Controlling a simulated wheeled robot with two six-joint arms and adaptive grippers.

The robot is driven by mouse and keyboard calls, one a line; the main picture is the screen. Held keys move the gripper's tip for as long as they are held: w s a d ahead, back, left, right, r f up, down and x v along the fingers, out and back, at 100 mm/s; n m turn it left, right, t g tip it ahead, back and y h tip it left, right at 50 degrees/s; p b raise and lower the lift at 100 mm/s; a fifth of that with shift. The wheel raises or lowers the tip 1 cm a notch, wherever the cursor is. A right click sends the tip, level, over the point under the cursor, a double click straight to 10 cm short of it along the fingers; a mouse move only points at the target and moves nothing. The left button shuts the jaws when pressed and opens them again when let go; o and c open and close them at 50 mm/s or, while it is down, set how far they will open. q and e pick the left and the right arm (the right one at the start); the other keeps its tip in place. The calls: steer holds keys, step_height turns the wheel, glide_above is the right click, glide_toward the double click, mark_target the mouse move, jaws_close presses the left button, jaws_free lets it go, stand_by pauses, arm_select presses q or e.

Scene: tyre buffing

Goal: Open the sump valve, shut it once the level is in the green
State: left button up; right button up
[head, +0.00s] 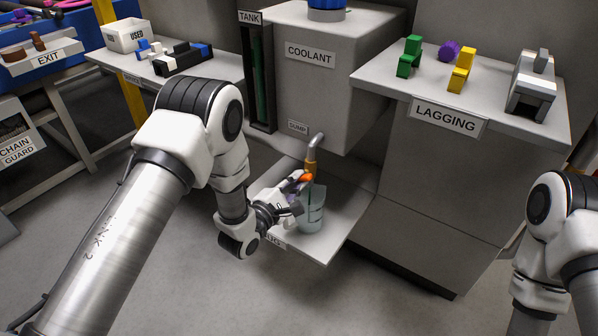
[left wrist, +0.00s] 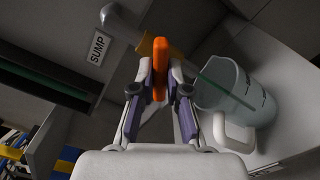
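The sump valve is a brass-coloured body under a grey spout (head: 315,145), with an orange lever (head: 304,177). In the left wrist view the lever (left wrist: 161,65) stands between my left gripper's fingers. My left gripper (head: 298,186) appears shut on the lever, its fingertips (left wrist: 160,78) against both sides. A clear jug (head: 312,210) stands upright under the spout on a low shelf; the left wrist view shows the jug (left wrist: 235,95) with a green band. I cannot make out the liquid level in it. My right gripper is out of view.
The coolant tank (head: 345,90) has a tall dark gauge (head: 258,75) with green in it. The lagging bench (head: 385,80) at the right holds blocks and a grey part. A left bench (head: 125,68) holds a white box and blocks. The low shelf (head: 345,225) is bare around the jug.

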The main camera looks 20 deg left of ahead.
arm_select(q)
steer(key=o, duration=0.3)
steer(key=p+v, duration=0.1)
steer(key=v, duration=0.5)
steer(key=shift+s, duration=0.1)
